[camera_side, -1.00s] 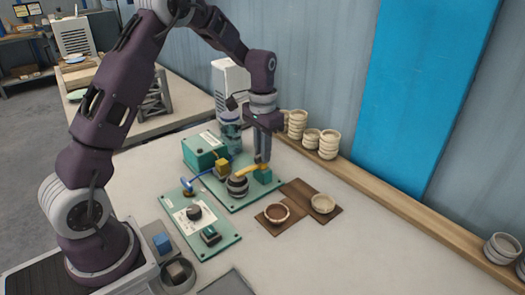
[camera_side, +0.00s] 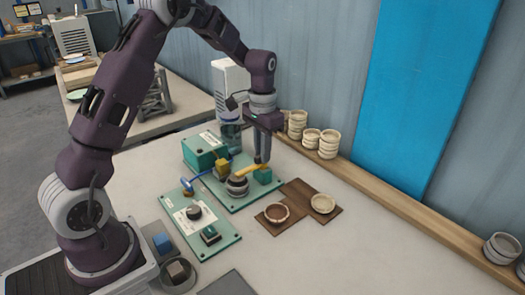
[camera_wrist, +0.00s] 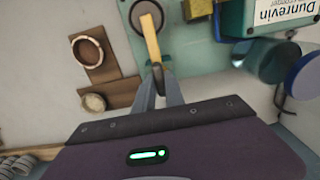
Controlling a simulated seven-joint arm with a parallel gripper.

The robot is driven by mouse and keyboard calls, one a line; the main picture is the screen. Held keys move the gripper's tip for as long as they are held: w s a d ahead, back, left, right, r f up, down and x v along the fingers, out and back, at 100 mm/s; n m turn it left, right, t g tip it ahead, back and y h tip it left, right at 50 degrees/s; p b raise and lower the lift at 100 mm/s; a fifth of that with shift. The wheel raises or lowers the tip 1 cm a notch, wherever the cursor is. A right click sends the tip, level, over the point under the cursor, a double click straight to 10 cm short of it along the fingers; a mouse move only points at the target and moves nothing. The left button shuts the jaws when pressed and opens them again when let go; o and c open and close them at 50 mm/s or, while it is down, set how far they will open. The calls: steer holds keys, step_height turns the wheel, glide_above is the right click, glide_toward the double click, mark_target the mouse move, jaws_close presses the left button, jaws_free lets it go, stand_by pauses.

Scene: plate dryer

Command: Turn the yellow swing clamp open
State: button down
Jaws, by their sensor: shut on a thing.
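The yellow swing clamp (camera_side: 246,170) is a slim bar on the green plate (camera_side: 242,203). Its inner end lies over a dark, banded round piece (camera_side: 237,187); in the wrist view the clamp (camera_wrist: 151,38) also runs across that round piece (camera_wrist: 138,18). My gripper (camera_side: 259,161) points down and is shut on the clamp's outer end, just beside a teal block (camera_side: 263,176). In the wrist view my gripper's fingertips (camera_wrist: 157,69) meet at the bar's end. The exact contact is small and partly hidden by the fingers.
A teal box (camera_side: 205,148) and a yellow block (camera_side: 222,167) stand left of the clamp. A control panel (camera_side: 213,235) with a black knob lies in front. Two bowls sit on brown boards (camera_side: 297,192) at right. Bowl stacks (camera_side: 329,144) line the wall ledge.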

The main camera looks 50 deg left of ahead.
steer(key=n, duration=0.9)
steer(key=shift+n, duration=0.3)
steer(key=n, duration=0.4)
steer(key=shift+n, duration=2.1)
steer(key=c, duration=1.4)
jaws_free()
